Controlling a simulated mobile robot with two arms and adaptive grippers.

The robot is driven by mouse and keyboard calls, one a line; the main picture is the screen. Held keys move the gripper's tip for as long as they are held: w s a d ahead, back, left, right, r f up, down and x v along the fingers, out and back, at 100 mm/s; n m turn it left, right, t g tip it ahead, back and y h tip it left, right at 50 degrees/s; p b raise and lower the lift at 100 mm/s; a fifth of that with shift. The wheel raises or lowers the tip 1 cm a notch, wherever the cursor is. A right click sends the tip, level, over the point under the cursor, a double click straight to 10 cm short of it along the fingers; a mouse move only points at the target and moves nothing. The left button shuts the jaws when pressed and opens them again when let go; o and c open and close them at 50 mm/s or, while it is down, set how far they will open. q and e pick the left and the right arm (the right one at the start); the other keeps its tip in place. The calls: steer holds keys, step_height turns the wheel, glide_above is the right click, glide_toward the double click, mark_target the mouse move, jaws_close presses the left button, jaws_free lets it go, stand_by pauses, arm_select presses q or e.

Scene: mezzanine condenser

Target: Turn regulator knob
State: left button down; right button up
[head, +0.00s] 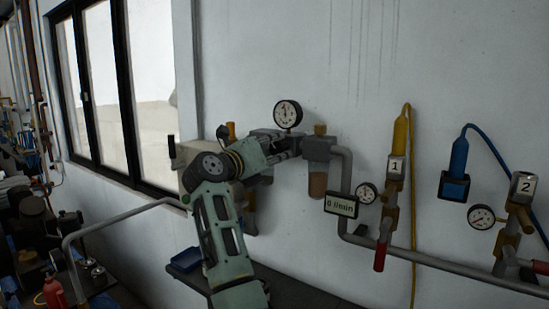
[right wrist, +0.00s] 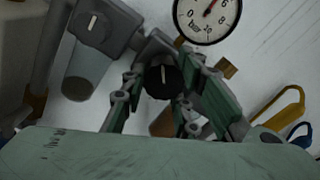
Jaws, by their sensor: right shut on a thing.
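The black regulator knob (right wrist: 164,82), with a pale mark on its face, sits between the fingers of my right gripper (right wrist: 163,100) in the right wrist view. The fingers are shut on it from both sides. In the head view my right gripper (head: 287,149) reaches the regulator on the wall, below a round pressure gauge (head: 288,113); the gripper hides the knob there. The gauge, with a red needle, also shows at the top of the right wrist view (right wrist: 207,15). My left gripper is not in view.
A filter bowl (head: 318,180) hangs just right of the regulator. A display (head: 341,204) reads "0 l/min". Further right are a pipe, smaller gauges, a yellow tool (head: 399,132) and a blue tool (head: 458,156). A blue tray (head: 185,260) lies below on a dark surface.

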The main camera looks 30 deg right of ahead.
steer(key=shift+w+a+f, duration=0.1)
steer(key=shift+f, duration=0.1)
steer(key=o, duration=0.7)
steer(key=shift+o, duration=1.3)
steer(key=shift+w+f, duration=0.15)
steer(key=shift+w, duration=0.1)
steer(key=shift+s, duration=0.1)
